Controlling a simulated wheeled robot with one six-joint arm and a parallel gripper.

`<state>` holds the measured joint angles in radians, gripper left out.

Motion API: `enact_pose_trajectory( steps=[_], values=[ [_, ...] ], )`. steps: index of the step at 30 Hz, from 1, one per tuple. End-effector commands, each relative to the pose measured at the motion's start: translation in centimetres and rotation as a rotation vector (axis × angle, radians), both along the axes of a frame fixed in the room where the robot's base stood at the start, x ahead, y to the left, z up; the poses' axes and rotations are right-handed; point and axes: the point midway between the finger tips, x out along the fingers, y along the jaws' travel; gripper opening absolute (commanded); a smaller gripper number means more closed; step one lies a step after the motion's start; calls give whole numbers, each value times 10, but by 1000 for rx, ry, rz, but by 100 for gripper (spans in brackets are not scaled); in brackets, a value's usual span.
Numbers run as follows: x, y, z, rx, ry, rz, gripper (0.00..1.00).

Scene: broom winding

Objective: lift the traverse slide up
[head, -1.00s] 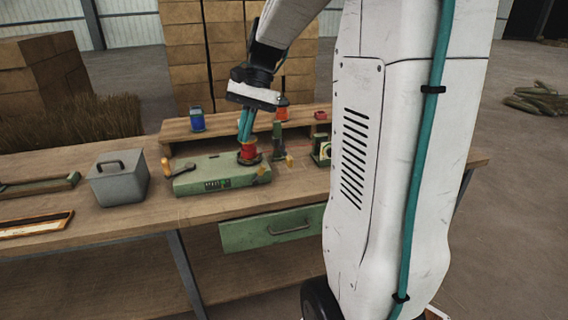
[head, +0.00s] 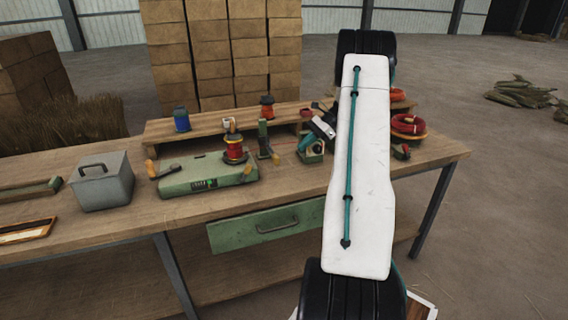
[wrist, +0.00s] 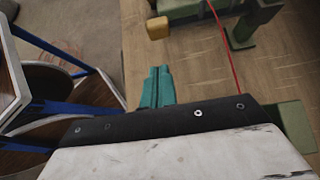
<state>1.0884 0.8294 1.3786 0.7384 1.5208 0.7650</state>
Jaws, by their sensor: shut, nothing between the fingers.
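In the wrist view the shut fingers (wrist: 157,88) are over the wooden bench, apart from a yellow block (wrist: 158,28) and a dark green post (wrist: 250,22). A red wire (wrist: 224,45) runs past on the right.
A green block with a round dark front (head: 312,152) is close by my gripper. Red coils (head: 408,125) lie at the bench's right. A grey lidded box (head: 102,183) stands left. A raised wooden shelf (head: 220,121) runs behind the winder. The front bench strip is clear.

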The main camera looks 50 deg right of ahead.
Motion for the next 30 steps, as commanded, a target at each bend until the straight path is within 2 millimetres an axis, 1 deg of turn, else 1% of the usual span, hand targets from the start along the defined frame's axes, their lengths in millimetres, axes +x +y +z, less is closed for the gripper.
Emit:
enact_pose_trajectory(
  steps=[5, 8, 11, 21, 26, 30],
  values=[
    [1, 1, 0, -1, 0, 1, 0],
    [3, 5, -4, -1, 0, 3, 0],
    [8, 14, -12, 1, 1, 4, 0],
    [32, 55, -50, 0, 2, 5, 0],
    [39, 65, -60, 0, 1, 4, 0],
    [41, 68, -63, -2, 1, 4, 0]
  ],
)
